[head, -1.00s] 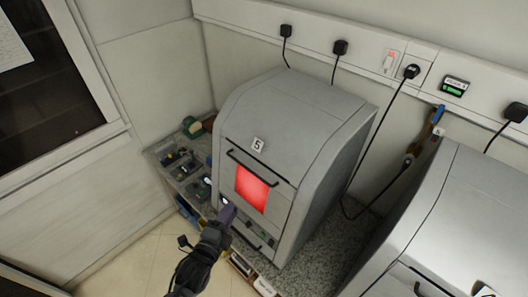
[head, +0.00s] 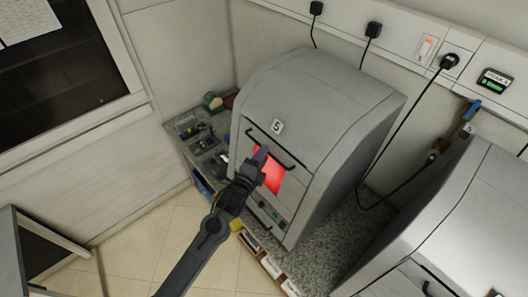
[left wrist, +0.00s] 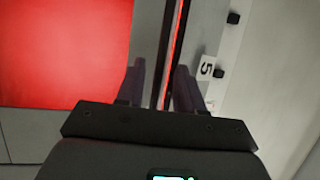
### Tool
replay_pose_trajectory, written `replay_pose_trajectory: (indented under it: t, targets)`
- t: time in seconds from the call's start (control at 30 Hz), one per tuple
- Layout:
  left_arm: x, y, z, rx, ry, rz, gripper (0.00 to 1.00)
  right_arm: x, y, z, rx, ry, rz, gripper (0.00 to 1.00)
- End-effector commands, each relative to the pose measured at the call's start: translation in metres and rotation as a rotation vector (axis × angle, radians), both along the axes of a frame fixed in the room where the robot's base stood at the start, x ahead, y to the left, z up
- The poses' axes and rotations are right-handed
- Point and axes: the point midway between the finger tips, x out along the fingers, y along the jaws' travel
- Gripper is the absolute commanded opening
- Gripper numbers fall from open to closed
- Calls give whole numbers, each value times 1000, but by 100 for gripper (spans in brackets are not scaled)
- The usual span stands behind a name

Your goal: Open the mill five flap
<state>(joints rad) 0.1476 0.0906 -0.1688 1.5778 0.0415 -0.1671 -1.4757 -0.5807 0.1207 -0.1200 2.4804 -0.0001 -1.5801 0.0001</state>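The mill marked 5 (head: 320,95) is a grey box with a sloped hood on the counter. Its front flap (head: 293,183) looks shut, around a glowing red window (head: 271,178). A dark bar handle (head: 284,163) runs across the front above the window, under the number plate (head: 277,126). My right gripper is in neither view.
A second grey mill (head: 445,215) stands at the right. Small items lie on the counter (head: 187,123) left of mill 5. Cables hang from the wall sockets behind. The floor (head: 150,240) in front is clear.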

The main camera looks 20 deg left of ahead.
Motion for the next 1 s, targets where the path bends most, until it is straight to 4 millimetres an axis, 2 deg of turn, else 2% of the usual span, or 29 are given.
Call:
replay_pose_trajectory:
  t: [0.2,0.5,0.53,0.77,1.0]
  targets:
    - [13,-2,0,-1,1,0,37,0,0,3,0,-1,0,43]
    - [15,-2,-1,0,0,0,37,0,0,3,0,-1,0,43]
    - [15,-2,-1,-1,1,0,35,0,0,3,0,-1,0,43]
    - [15,-2,-1,-1,1,0,0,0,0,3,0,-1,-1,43]
    - [15,-2,-1,-1,1,0,0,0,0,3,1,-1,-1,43]
